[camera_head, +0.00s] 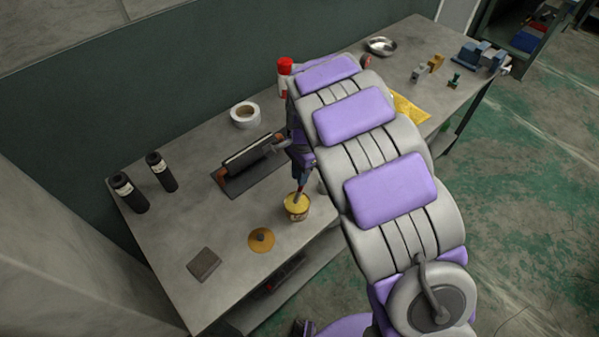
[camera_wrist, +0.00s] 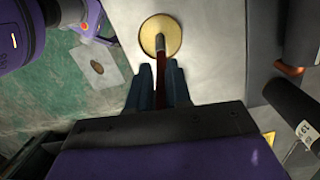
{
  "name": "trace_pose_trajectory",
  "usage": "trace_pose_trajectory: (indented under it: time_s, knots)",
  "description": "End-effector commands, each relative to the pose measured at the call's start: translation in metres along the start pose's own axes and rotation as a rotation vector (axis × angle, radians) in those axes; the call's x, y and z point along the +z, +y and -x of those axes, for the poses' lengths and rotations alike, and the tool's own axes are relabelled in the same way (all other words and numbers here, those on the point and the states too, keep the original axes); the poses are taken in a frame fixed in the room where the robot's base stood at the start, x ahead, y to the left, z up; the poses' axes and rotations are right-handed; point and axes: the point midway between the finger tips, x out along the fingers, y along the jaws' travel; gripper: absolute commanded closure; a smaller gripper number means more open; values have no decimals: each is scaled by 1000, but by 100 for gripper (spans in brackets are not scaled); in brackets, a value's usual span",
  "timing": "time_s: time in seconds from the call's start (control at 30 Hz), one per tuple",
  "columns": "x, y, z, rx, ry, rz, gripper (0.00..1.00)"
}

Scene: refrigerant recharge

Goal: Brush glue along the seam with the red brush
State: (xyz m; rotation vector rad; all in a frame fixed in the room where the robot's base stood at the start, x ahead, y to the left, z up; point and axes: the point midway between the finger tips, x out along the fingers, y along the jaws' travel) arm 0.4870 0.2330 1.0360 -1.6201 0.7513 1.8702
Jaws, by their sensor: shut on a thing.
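My gripper (camera_wrist: 159,84) is shut on the red brush (camera_wrist: 160,70), whose handle stands between the two dark fingers in the wrist view. In the head view my gripper (camera_head: 301,178) is above the yellow glue can (camera_head: 297,211), and the brush points down into the can's open top. The can's round yellow opening (camera_wrist: 152,27) shows in the wrist view with the brush end over it; how deep the bristles sit is hidden. A dark block with copper-coloured ends (camera_head: 247,155) lies on a dark mat left of the gripper. I cannot make out a seam.
A tan round lid (camera_head: 261,240) and a dark square pad (camera_head: 203,264) lie near the front edge. A metal bowl (camera_head: 381,46) is at the far end.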

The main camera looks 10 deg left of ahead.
Motion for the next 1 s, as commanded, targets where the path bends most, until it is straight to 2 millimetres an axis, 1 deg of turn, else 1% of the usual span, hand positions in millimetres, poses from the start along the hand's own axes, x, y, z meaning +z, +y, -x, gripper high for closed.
trace_pose_trajectory:
  time_s: [1.0]
  knots:
    - [-1,0,-8,0,0,0,100]
